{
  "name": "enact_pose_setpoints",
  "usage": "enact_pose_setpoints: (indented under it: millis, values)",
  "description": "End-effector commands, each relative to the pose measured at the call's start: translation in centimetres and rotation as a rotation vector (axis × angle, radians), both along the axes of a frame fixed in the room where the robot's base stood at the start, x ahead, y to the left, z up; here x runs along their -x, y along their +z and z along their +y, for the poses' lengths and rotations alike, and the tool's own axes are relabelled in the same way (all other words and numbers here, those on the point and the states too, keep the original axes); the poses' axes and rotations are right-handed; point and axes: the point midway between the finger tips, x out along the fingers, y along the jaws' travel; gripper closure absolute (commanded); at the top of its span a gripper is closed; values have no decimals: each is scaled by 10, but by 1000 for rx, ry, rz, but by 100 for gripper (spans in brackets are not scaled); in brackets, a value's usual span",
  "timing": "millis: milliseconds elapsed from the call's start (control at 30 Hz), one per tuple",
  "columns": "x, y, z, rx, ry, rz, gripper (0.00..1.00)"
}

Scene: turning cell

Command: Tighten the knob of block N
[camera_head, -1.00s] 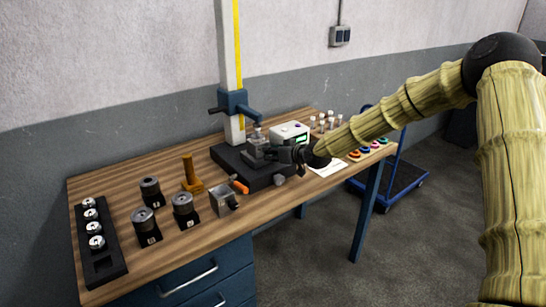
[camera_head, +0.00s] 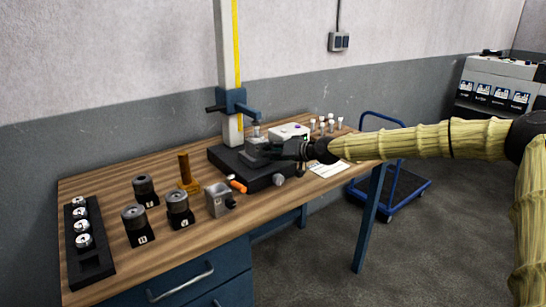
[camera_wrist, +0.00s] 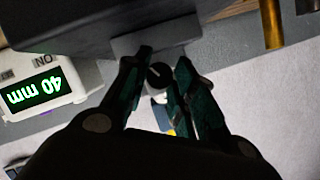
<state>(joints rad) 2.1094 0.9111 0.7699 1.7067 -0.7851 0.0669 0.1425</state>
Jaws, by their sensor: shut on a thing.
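My gripper (camera_head: 287,150) reaches in from the right to a grey block (camera_head: 257,146) on the black base (camera_head: 232,163) under the column. In the wrist view, my gripper (camera_wrist: 160,65) has its two fingers on either side of a small dark round knob (camera_wrist: 158,75) with a pale line across its face. The knob sits at a grey block (camera_wrist: 128,44), partly hidden by the fingers. No letter N is readable on this block, so I cannot tell which block it is.
A white readout box (camera_head: 289,131) stands behind the base; its display (camera_wrist: 32,95) shows 40 mm. A grey block (camera_head: 216,200), an orange handle (camera_head: 237,185), several cylinders on black stands (camera_head: 178,207) and a black ring tray (camera_head: 89,268) lie to the left. A blue cart (camera_head: 405,190) stands right.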

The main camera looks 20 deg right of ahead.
Motion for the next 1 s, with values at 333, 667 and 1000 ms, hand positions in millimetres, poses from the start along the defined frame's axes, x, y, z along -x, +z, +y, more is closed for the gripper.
enact_pose_setpoints:
  millis: [333, 667, 1000]
  values:
    - [-1, 2, -2, -11, -3, 1, 98]
    - [-1, 1, -1, -10, -2, 3, 52]
    - [2, 2, -1, -10, 0, 2, 52]
